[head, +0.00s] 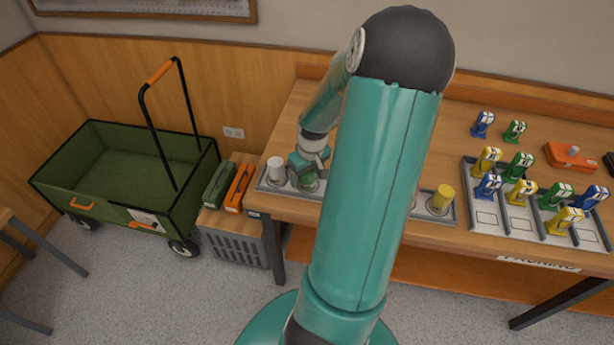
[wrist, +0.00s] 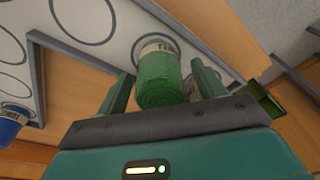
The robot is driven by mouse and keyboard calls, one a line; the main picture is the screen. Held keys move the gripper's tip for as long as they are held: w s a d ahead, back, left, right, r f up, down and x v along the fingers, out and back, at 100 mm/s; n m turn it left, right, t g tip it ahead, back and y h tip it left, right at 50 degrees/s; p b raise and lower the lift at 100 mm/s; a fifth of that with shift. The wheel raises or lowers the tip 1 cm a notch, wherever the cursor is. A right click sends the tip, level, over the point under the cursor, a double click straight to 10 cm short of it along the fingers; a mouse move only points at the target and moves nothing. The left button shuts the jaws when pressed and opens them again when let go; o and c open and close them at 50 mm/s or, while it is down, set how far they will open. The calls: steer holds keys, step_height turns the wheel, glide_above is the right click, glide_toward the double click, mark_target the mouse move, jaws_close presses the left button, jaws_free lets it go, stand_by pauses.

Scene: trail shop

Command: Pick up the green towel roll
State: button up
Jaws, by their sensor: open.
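The green towel roll (wrist: 158,80) stands on a circle-marked tray (wrist: 92,55) in the wrist view, with a pale label band near its far end. My gripper (wrist: 161,70) is open, with one finger on each side of the roll. Small gaps seem to show between the roll and the fingers. In the head view a little of the green roll (head: 309,185) shows beneath my gripper (head: 308,171), which hides the rest.
A white roll (head: 276,170) stands just left of my gripper and a yellow roll (head: 442,199) to the right. A blue roll (wrist: 12,121) shows in the wrist view. My arm hides the tray's middle. A green cart (head: 85,205) and crate (head: 232,245) stand left of the bench.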

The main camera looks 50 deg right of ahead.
steer(key=shift+w+f, duration=0.1)
steer(key=shift+f, duration=0.6)
steer(key=c, duration=1.1)
steer(key=shift+r, duration=0.1)
